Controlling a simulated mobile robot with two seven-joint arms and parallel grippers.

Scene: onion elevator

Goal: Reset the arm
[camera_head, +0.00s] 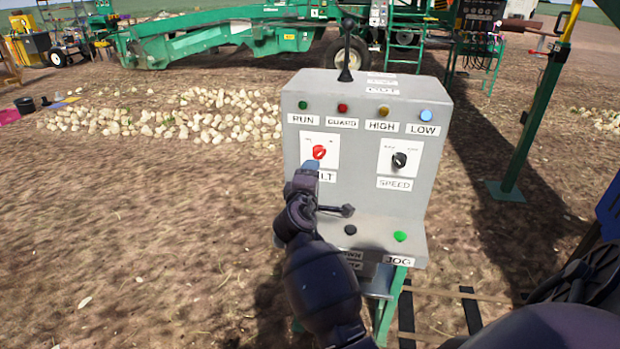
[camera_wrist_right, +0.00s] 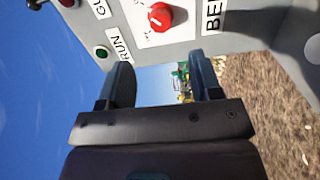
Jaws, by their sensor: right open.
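The grey control box (camera_head: 365,110) stands ahead of me with a red BELT knob (camera_head: 319,152) on a white plate at its left and a black SPEED knob (camera_head: 399,160) at its right. My right gripper (camera_head: 312,167) is just below the red knob and covers part of the BELT label. In the right wrist view the gripper (camera_wrist_right: 162,65) is open with nothing between its fingers. The red knob (camera_wrist_right: 159,17) lies beyond the fingertips, apart from them. My left gripper is not in view.
Above the knobs are several lamps; the blue LOW lamp (camera_head: 426,116) looks lit. A black lever (camera_head: 346,50) stands on top. A green JOG button (camera_head: 400,236) is on the lower ledge. A green post (camera_head: 530,130) stands at right. Pale onions (camera_head: 225,112) lie behind; open soil is at left.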

